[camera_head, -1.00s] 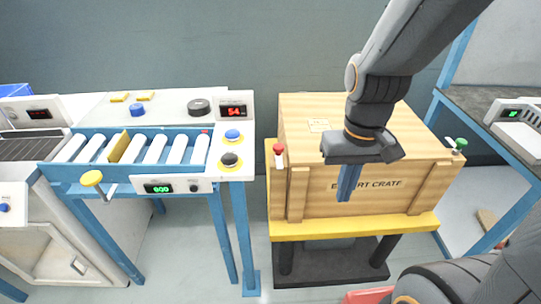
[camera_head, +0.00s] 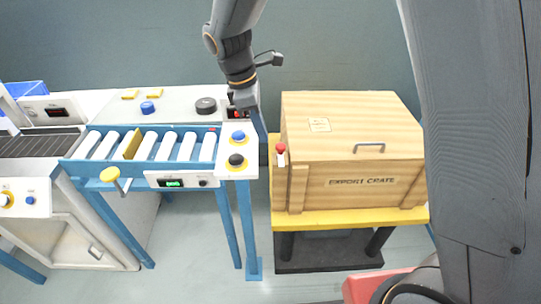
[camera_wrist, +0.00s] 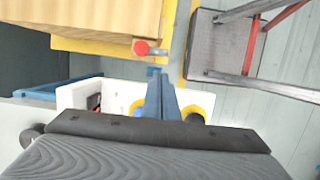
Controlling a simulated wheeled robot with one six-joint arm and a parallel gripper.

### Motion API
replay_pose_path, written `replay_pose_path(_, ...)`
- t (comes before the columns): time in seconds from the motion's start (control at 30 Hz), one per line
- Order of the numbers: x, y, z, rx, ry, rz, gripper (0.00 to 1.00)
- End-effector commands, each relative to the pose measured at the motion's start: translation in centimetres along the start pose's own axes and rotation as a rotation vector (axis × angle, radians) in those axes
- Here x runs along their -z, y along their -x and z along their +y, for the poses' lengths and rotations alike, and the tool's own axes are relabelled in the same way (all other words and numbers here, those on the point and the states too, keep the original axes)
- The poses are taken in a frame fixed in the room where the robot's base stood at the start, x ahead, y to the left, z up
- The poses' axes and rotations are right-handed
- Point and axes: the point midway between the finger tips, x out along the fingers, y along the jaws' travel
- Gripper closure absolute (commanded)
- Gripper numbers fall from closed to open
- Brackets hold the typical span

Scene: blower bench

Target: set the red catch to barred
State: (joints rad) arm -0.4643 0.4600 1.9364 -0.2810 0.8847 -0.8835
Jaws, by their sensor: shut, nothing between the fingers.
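The red catch (camera_head: 281,148) is at the left front corner of the wooden crate (camera_head: 345,130), its red knob at the top of a short pale plate. In the wrist view its red knob (camera_wrist: 141,48) shows beside the crate's edge. My gripper (camera_head: 262,134) is shut and empty, its blue fingers pointing down in the gap between the roller bench and the crate. The fingers look apart from the catch, to its left in the head view. In the wrist view the closed fingers (camera_wrist: 157,85) point toward the catch's side. I cannot read any catch marking.
The crate stands on a yellow-topped stand (camera_head: 350,218) and has a metal handle (camera_head: 369,147). The roller bench (camera_head: 150,147), with a blue button (camera_head: 238,137) and a black button (camera_head: 236,160), stands close left of my gripper. Floor shows between bench and stand.

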Motion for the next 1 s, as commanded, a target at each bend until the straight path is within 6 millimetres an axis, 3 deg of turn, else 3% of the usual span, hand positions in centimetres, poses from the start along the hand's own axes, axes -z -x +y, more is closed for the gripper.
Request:
replay_pose_path(0.27, 0.0, -0.7, -0.1, 0.002, -0.003, 0.000, 1.00)
replay_pose_path(0.7, -0.1, -7.6, -0.2, 0.004, -0.004, 0.000, 1.00)
replay_pose_path(1.0, 0.0, -10.0, -0.1, 0.001, -0.005, 0.002, 1.00)
